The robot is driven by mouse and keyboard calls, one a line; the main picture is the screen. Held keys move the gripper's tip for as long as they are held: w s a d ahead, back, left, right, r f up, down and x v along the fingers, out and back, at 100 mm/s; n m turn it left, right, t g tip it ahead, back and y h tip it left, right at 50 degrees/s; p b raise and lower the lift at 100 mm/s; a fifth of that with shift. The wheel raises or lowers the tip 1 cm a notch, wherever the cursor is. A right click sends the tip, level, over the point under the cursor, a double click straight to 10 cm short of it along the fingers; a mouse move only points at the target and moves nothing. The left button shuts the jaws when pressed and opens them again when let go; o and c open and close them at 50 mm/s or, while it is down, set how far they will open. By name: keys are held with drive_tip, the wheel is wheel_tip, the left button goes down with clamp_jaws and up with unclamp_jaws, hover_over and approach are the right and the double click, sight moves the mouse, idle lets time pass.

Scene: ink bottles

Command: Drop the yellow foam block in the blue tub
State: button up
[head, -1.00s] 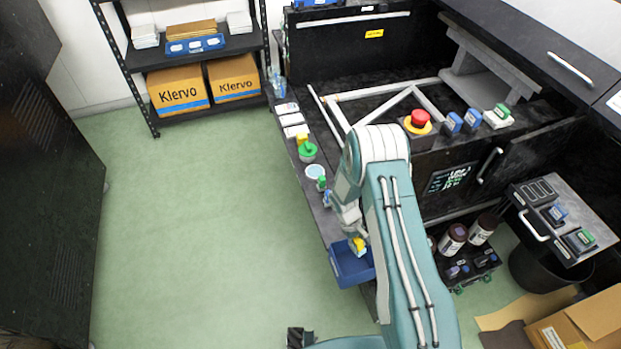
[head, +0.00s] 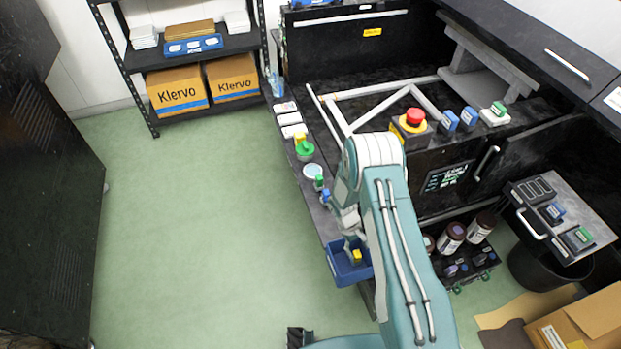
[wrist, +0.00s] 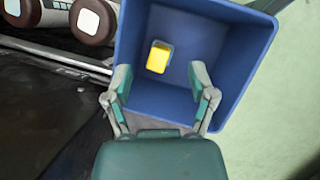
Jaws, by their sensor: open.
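The yellow foam block (wrist: 158,57) lies inside the blue tub (wrist: 250,42), left of the tub's middle in the wrist view. In the head view the block (head: 357,256) shows as a small yellow patch within the tub (head: 345,281). My gripper (wrist: 160,90) is open, with its two fingers apart and nothing between them. It is over the near side of the tub, and the block shows beyond the fingertips. In the head view my arm hides part of the tub and most of the gripper.
A red button (head: 414,117) sits on the machine. Brown-lidded jars (head: 451,237) stand right of the arm. The green floor (head: 200,230) at left is clear.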

drive_tip(key=v, duration=1.2)
drive_tip(key=shift+f, duration=0.1)
drive_tip(key=s+d+r+m+t+y, duration=0.1)
drive_tip(key=s+r+m+t, duration=0.1)
drive_tip(key=r, duration=1.3)
drive_tip(key=s+d+r+m+t+y, duration=0.1)
drive_tip(key=s+r+t, duration=0.1)
drive_tip(key=r, duration=1.2)
drive_tip(key=s+d+r+m+t, duration=0.1)
drive_tip(key=s+r+m+t, duration=0.1)
drive_tip(key=s+r, duration=0.4)
drive_tip(key=s+r+m+t+y, duration=0.1)
drive_tip(key=s+r, duration=0.6)
drive_tip(key=s, duration=0.7)
drive_tip(key=shift+s+d+r+m+t+y, duration=0.3)
drive_tip(key=shift+d+m+t, duration=0.1)
drive_tip(key=shift+t, duration=0.5)
